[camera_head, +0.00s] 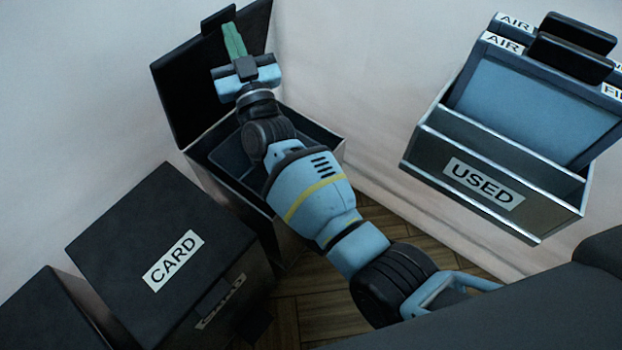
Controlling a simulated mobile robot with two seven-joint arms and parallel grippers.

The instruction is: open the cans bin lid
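A dark bin (318,134) stands in the corner with its lid (180,88) raised, standing steeply near the wall. Its label is hidden, so I cannot read whether it is the cans bin. A dark tab sticks up at the lid's top edge. My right gripper (233,38) is in front of the lid's inner face, its green fingers together and pointing to the lid's top edge. Nothing shows between the fingers. I cannot tell whether they touch the lid. My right forearm crosses over the bin opening and hides part of it. My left gripper is out of view.
A closed bin marked CARD (130,233) stands left of the open bin, with another dark lid (45,315) at the lower left. A wall rack marked USED (430,160) holds blue framed panels at the right. Wooden floor shows below my forearm.

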